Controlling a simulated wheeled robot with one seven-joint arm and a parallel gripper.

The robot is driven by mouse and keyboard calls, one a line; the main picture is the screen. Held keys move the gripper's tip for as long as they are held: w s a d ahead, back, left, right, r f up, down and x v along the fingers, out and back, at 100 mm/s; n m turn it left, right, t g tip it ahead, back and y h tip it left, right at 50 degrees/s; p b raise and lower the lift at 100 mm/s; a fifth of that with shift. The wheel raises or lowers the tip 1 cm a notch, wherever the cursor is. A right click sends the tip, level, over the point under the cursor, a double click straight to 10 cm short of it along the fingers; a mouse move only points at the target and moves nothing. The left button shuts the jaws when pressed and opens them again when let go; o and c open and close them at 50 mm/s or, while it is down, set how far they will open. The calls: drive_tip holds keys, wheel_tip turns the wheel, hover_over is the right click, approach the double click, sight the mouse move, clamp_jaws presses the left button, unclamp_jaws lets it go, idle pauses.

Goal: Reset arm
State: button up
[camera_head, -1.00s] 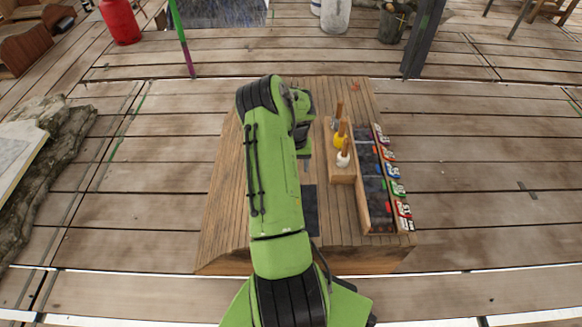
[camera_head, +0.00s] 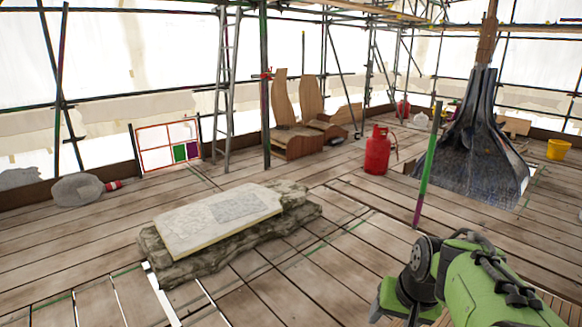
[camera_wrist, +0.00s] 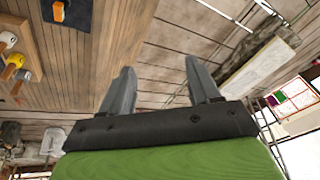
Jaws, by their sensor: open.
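My gripper (camera_wrist: 160,92) shows in the wrist view with its two grey fingers spread apart and nothing between them. Plank floor shows beyond the fingers. In the head view my green arm is at the lower right, and my gripper is not visible there. The wooden bench (camera_wrist: 70,50) is at the left of the wrist view, with wooden-handled tools (camera_wrist: 12,65) at its far left edge and a dark pad (camera_wrist: 68,12) on top.
A stone slab (camera_head: 225,220) lies on rough rock at the head view's centre left. A green and purple pole (camera_head: 428,165), a red gas cylinder (camera_head: 377,150) and a dark spire (camera_head: 478,140) stand beyond my arm. Plank floor at lower left is open.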

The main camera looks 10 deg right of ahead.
drive_tip(key=s+a+r+n+t, duration=0.1)
drive_tip(key=s+a+r+n, duration=0.15)
drive_tip(key=s+a, duration=0.45)
drive_tip(key=s+a+r+n+t, duration=0.1)
drive_tip(key=s+a+n, duration=0.2)
drive_tip(key=s+a, duration=0.4)
wheel_tip(320, 180, up, 13)
drive_tip(key=p, duration=1.2)
drive_tip(key=shift+f, duration=0.15)
drive_tip(key=shift+o, duration=0.4)
drive_tip(key=shift+r+p, duration=0.3)
drive_tip(key=shift+p, duration=0.2)
drive_tip(key=o, duration=0.6)
drive_tip(key=shift+f, duration=0.2)
drive_tip(key=shift+o, duration=0.2)
drive_tip(key=shift+f+b, duration=0.1)
drive_tip(key=shift+b, duration=0.2)
